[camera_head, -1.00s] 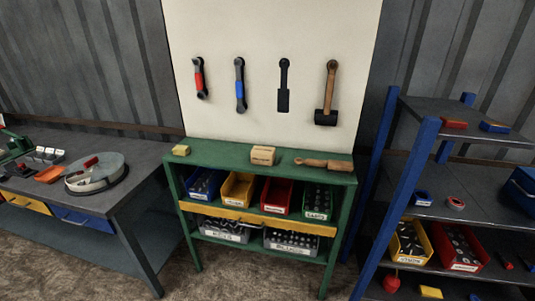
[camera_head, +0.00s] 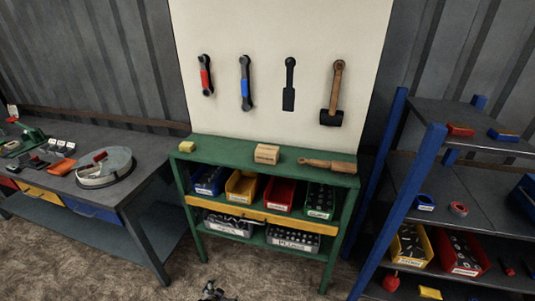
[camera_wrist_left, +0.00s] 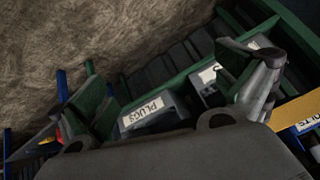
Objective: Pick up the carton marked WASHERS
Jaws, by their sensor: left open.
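A small light-brown carton (camera_head: 266,154) sits on the green top of the shelf unit, near its middle. Its marking is too small to read. My left gripper (camera_head: 213,291) just enters at the bottom edge of the head view, low in front of the shelf unit and well apart from the carton. In the left wrist view my left gripper (camera_wrist_left: 160,75) has its fingers spread with nothing between them. The carton cannot be made out there. My right gripper is in neither view.
The green shelf unit (camera_head: 190,216) holds coloured bins and, lower, grey bins; a grey bin labelled PLUGS (camera_wrist_left: 170,111) shows between my fingers. A yellow block (camera_head: 186,146) and a wooden-handled tool (camera_head: 327,164) flank the carton. A workbench (camera_head: 140,187) stands left, a blue-posted rack (camera_head: 410,190) right.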

